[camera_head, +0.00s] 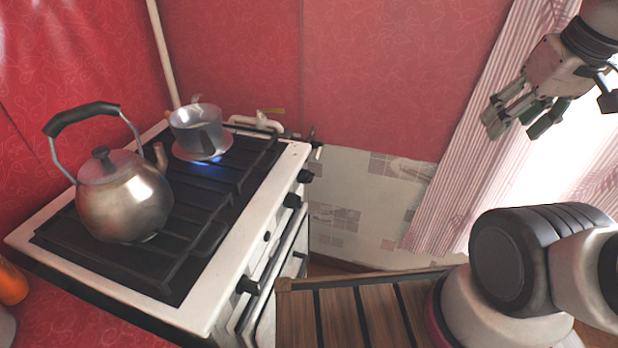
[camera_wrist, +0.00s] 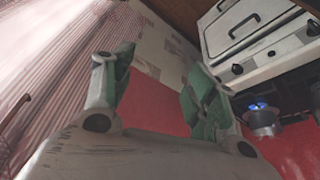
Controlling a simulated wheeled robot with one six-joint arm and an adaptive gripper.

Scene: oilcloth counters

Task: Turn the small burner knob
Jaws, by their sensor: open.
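A white gas stove (camera_head: 227,262) stands at the left with black knobs along its front. One dark knob (camera_head: 305,176) is at the far end, another knob (camera_head: 292,201) is close to it, and a third knob (camera_head: 247,285) is nearer. A small dark button-like part (camera_head: 267,236) sits between. I cannot tell which one is the small burner knob. My gripper (camera_head: 515,116) is open and empty, high at the right, well apart from the stove. In the wrist view the stove front appears upside down at the upper right, with a dark knob (camera_wrist: 237,69).
A steel kettle (camera_head: 125,202) stands on the near burner grate. A grey pot (camera_head: 197,132) stands over a lit blue flame (camera_head: 207,160) at the back. A slatted wooden surface (camera_head: 340,317) lies beside the stove. A striped curtain (camera_head: 480,125) hangs near my gripper.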

